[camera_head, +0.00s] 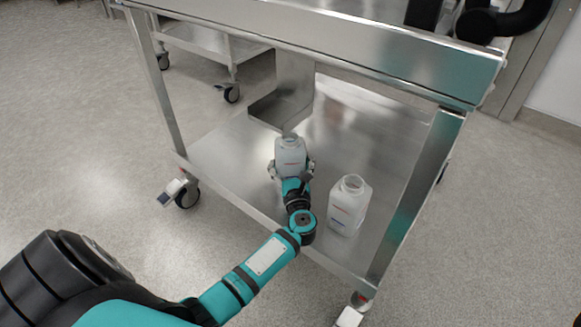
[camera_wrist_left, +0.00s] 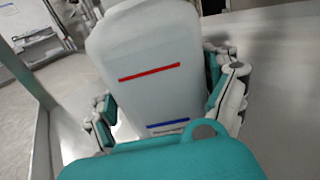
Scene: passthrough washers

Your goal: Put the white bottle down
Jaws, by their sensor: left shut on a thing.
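A white bottle (camera_head: 290,155) is held by my left gripper (camera_head: 291,168), over the lower shelf of the steel cart. In the left wrist view the bottle (camera_wrist_left: 150,70) fills the middle, with a red line and a blue line on its face. The left gripper's fingers (camera_wrist_left: 168,105) are shut around its two sides. I cannot tell whether the bottle's base touches the shelf. A second white bottle (camera_head: 349,205) stands upright and open-topped on the shelf, to the right of my left gripper. My right gripper is not in view.
The lower shelf (camera_head: 225,150) has bare room to the left and behind the bottles. A bent metal bracket (camera_head: 292,88) hangs behind the held bottle. The cart's upper edge (camera_head: 400,68) and right leg (camera_head: 420,190) frame the space. Another cart (camera_head: 205,42) stands behind.

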